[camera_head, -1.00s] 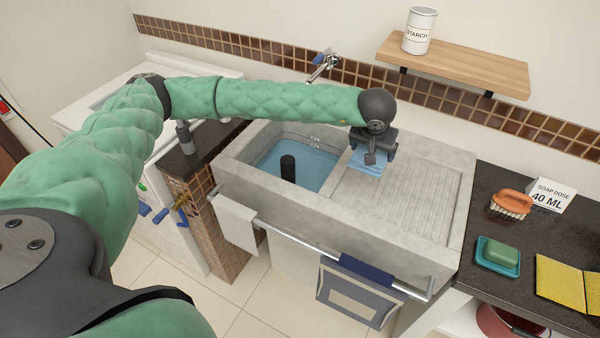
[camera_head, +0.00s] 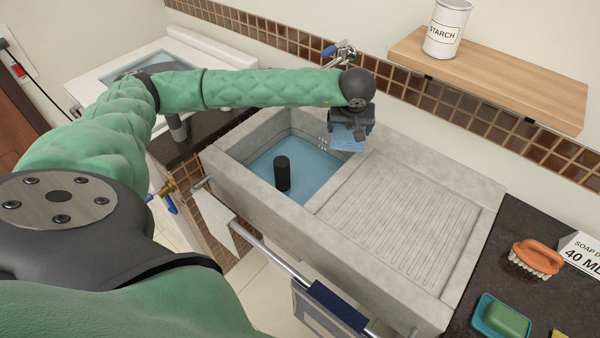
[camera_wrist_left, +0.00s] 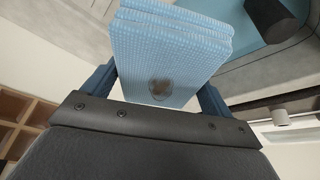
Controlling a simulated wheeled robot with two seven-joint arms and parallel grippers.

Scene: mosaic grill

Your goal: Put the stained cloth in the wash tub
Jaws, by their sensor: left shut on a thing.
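My left gripper (camera_head: 350,122) is shut on a folded light blue cloth (camera_head: 346,139). The cloth hangs below the fingers near the back wall of the sink, at the back right corner of the water-filled wash tub (camera_head: 240,161). In the left wrist view the cloth (camera_wrist_left: 168,50) fills the space between the fingers and shows a dark brown stain. Blue water (camera_head: 312,175) lies in the tub, and a black cylinder (camera_head: 282,173) stands in it. My right gripper is not in view.
A ribbed drainboard (camera_head: 405,225) adjoins the tub on the right. A tap (camera_head: 340,52) is on the wall behind. A wooden shelf (camera_head: 490,75) holds a starch can (camera_head: 446,28). A brush (camera_head: 537,257) and green soap (camera_head: 505,319) lie on the right counter. A rail (camera_head: 275,262) runs along the front.

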